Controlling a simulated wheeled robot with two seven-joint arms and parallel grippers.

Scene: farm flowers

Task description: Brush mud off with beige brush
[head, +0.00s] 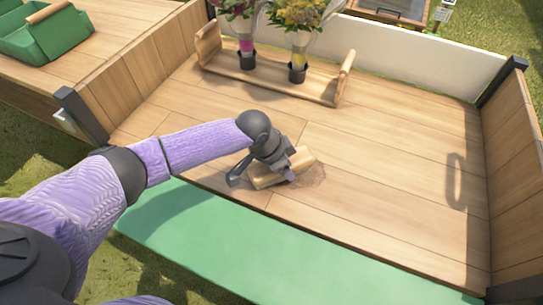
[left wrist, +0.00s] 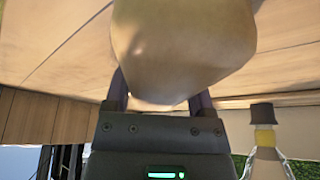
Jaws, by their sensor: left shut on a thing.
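My left gripper (head: 273,170) is over the middle of the wooden bench and shut on the beige brush (head: 303,159). In the left wrist view the brush (left wrist: 185,45) fills the upper middle, between the two fingers (left wrist: 160,95). The brush is low over the bench boards; whether its underside touches them is hidden. A faint brownish mud patch (head: 316,176) shows on the boards just right of the brush. Part of the patch may be hidden under the brush. My right gripper is not in view.
A wooden tray (head: 270,87) with two wrapped flower bouquets (head: 299,45) stands at the back. Raised wooden sides (head: 512,165) bound the bench. A green crate (head: 45,35) is at the upper left. The right part of the bench top is clear.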

